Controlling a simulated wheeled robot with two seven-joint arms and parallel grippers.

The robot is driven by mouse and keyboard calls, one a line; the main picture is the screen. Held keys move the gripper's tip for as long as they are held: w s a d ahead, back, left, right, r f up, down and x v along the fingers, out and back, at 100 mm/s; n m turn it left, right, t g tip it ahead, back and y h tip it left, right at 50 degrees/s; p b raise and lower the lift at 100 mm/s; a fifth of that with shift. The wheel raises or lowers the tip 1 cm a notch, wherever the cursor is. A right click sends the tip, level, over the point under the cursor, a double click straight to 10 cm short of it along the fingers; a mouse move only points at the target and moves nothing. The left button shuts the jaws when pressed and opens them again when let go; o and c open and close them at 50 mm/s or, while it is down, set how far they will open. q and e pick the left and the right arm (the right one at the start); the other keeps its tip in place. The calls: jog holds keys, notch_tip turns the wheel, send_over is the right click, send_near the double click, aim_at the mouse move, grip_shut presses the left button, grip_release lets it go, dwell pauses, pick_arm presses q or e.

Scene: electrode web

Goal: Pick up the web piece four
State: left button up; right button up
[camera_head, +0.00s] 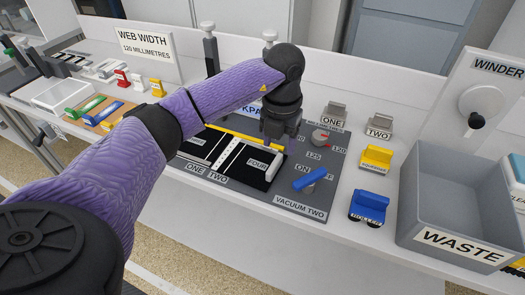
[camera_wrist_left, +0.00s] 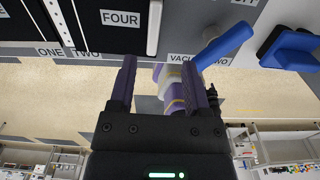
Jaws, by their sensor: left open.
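Web piece four is a black sheet with a white FOUR label (camera_head: 258,163), lying on the grey work plate (camera_head: 310,205) beside a white strip. It also shows at the top of the left wrist view (camera_wrist_left: 105,40), cut off by the frame. My left gripper (camera_head: 280,132) points down over the far part of this black area, and the arm hides part of the plate. In the left wrist view the fingers (camera_wrist_left: 160,65) are apart with no web piece between them. My right gripper is not in view.
A blue lever (camera_head: 309,180) and a dial (camera_head: 320,137) stand to the right on the plate. Further right are a blue roller (camera_head: 369,206), a yellow block (camera_head: 376,157) and the grey waste bin (camera_head: 455,195). Coloured tools and a white tray (camera_head: 62,96) lie at the left.

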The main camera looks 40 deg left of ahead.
aim_at(275, 163)
pick_arm(q)
jog(key=f, duration=0.2)
jog(key=f+b, duration=0.1)
jog(key=f, duration=0.2)
jog(key=f+b, duration=0.1)
jog(key=f, duration=0.1)
jog(key=shift+a+f, duration=0.35)
jog(key=shift+a, duration=0.05)
jog(key=shift+r, duration=0.1)
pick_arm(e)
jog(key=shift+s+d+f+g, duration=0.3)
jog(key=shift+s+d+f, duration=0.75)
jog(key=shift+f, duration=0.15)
pick_arm(q)
jog(key=c, duration=0.7)
grip_shut()
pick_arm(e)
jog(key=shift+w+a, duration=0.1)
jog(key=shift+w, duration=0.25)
